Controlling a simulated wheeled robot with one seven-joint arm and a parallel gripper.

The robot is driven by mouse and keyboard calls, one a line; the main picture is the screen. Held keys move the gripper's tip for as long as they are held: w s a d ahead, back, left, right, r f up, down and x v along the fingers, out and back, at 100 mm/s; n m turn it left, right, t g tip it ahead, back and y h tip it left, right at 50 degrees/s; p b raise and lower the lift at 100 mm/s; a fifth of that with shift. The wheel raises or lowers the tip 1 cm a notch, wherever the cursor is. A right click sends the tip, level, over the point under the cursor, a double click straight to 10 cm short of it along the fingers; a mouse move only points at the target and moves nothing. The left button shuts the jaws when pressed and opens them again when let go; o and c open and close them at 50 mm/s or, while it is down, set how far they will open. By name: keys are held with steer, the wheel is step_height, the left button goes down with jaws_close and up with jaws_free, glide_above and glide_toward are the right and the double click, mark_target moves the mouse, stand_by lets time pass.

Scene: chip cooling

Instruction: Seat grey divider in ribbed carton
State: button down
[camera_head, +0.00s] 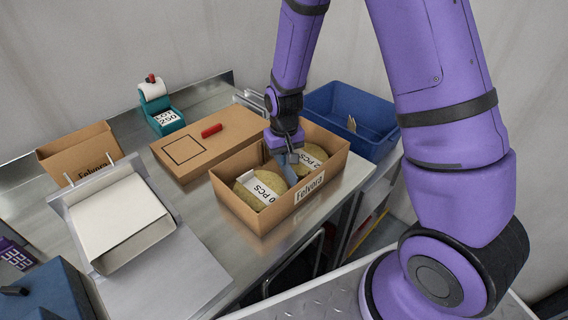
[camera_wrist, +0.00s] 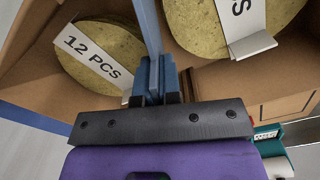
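The ribbed carton (camera_head: 270,222) is an open brown box marked Felvora, standing near the bench's front edge. Inside are two banded chip stacks, a left one (camera_head: 258,190) and a right one (camera_head: 314,157). The grey divider (camera_wrist: 149,28) is a thin blue-grey panel. My gripper (camera_wrist: 157,85) is shut on its edge, and the panel stands between the two stacks. In the head view my gripper (camera_head: 287,152) reaches down into the carton, with the divider (camera_head: 286,171) below it. Brown ribs (camera_wrist: 190,80) show on the wall beside the fingers. The divider's lower edge is hidden.
A blue bin (camera_head: 362,118) is right of the carton. A white-topped stand (camera_head: 115,215) and a smaller carton (camera_head: 75,153) are left.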

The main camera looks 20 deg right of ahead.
steer(key=shift+f, duration=1.35)
steer(key=shift+f, duration=0.15)
steer(key=c, duration=1.3)
jaws_free()
